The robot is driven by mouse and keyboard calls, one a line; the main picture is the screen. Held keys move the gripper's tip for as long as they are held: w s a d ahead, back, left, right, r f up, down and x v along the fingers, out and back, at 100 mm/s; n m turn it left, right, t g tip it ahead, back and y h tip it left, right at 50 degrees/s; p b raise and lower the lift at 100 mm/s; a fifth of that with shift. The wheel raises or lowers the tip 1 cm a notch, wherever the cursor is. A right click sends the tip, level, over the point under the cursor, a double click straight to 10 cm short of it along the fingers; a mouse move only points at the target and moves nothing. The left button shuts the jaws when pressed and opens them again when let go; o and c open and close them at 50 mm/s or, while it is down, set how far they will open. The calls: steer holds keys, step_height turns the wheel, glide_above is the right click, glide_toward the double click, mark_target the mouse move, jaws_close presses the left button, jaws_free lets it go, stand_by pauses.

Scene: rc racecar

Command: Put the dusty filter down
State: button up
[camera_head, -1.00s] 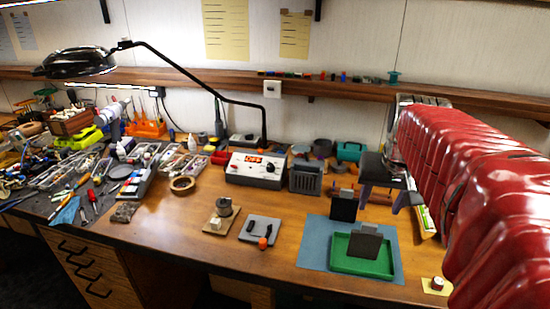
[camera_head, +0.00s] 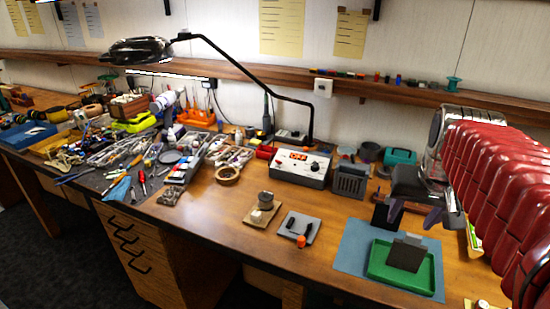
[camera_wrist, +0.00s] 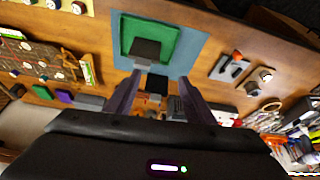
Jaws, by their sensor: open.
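A grey panel-like filter (camera_head: 406,253) stands upright in a green tray (camera_head: 402,283). A black panel (camera_head: 386,216) stands behind the tray on a blue mat (camera_head: 354,250). I cannot tell for certain which is the dusty filter. My gripper (camera_head: 418,214) is open behind and above the tray, near the black panel. In the wrist view, the fingers of my gripper (camera_wrist: 160,78) are spread apart. The black panel (camera_wrist: 157,84) shows between them, with the grey filter (camera_wrist: 146,49) and green tray (camera_wrist: 164,33) beyond. I see nothing gripped.
A power unit with a red display (camera_head: 301,167) and a grey finned box (camera_head: 350,181) stand left of the mat. A grey plate (camera_head: 299,227) and a small board with a round part (camera_head: 263,209) lie nearer. Tools crowd the left. Bare wood lies in front.

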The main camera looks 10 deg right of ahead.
steer(key=s+a+f+n+y, duration=0.1)
steer(key=s+a+f+n, duration=0.2)
steer(key=a, duration=0.7)
steer(key=s+a+f+n+t+y, duration=0.1)
steer(key=s+a+f+n, duration=0.2)
steer(key=a, duration=0.7)
steer(key=shift+s+a+f+t, duration=0.15)
steer(key=shift+f+t, duration=0.1)
steer(key=shift+t, duration=0.05)
